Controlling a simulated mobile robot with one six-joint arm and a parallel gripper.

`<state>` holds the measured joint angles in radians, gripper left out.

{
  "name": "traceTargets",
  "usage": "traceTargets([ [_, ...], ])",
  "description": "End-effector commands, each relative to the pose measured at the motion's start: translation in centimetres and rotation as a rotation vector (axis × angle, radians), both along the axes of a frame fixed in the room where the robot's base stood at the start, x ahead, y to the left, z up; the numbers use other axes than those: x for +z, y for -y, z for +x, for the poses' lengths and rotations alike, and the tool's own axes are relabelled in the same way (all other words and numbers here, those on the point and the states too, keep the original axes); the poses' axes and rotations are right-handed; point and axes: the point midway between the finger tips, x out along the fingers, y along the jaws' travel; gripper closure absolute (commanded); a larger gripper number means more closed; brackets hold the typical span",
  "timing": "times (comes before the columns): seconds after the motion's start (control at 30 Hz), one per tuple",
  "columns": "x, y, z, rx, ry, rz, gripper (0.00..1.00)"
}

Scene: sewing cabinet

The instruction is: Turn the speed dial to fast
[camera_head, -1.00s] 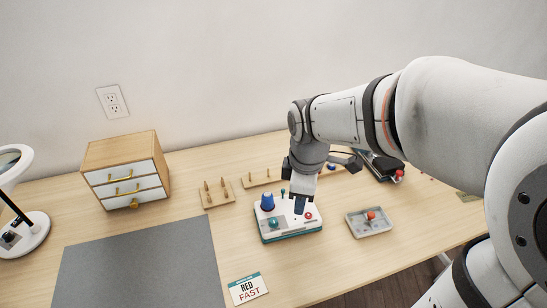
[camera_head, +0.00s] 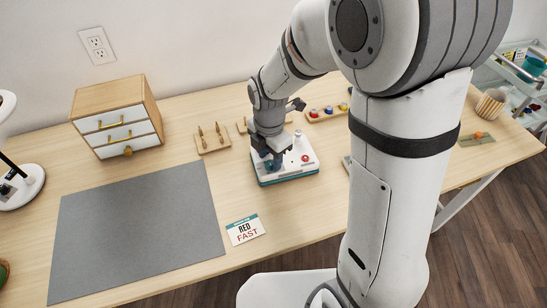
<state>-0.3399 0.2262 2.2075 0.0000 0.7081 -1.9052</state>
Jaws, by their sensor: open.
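The white machine with a teal base (camera_head: 291,176) sits on the table. A red button (camera_head: 305,158) shows on its right side. My gripper (camera_head: 271,161) is open, pointing down over the left part of the machine top. A teal-blue part shows between or beside the fingers; I cannot tell whether it is the dial or whether the fingers touch it. The blue spool at the machine's left is hidden behind my gripper. A card reading RED and FAST (camera_head: 245,229) lies in front of the machine.
A grey mat (camera_head: 140,232) lies at left, with a small drawer cabinet (camera_head: 117,115) behind it. A peg rack (camera_head: 212,138) stands left of the machine. A holder with coloured items (camera_head: 327,112) is behind right. My arm hides most of the grey tray.

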Motion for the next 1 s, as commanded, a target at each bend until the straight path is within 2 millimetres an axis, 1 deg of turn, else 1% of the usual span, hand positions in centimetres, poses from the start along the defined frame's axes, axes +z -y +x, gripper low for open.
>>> traceTargets([
  [0.03,-0.5,0.0,-0.1,-0.001,-0.002,0.000,0.58],
  [0.13,-0.9,0.0,0.0,-0.001,0.000,0.000,0.58],
  [0.37,-1.0,0.0,0.0,-0.002,0.000,0.000,0.58],
  [0.47,-1.0,0.1,0.0,-0.002,0.000,0.000,0.64],
  [0.9,-0.9,0.1,0.0,-0.002,0.002,0.000,1.00],
  [0.93,-0.9,0.1,0.0,-0.002,0.002,0.000,1.00],
  [0.97,-0.9,1.1,0.0,-0.005,0.002,0.000,1.00],
  [1.0,-0.9,0.7,0.0,-0.004,0.002,0.000,1.00],
])
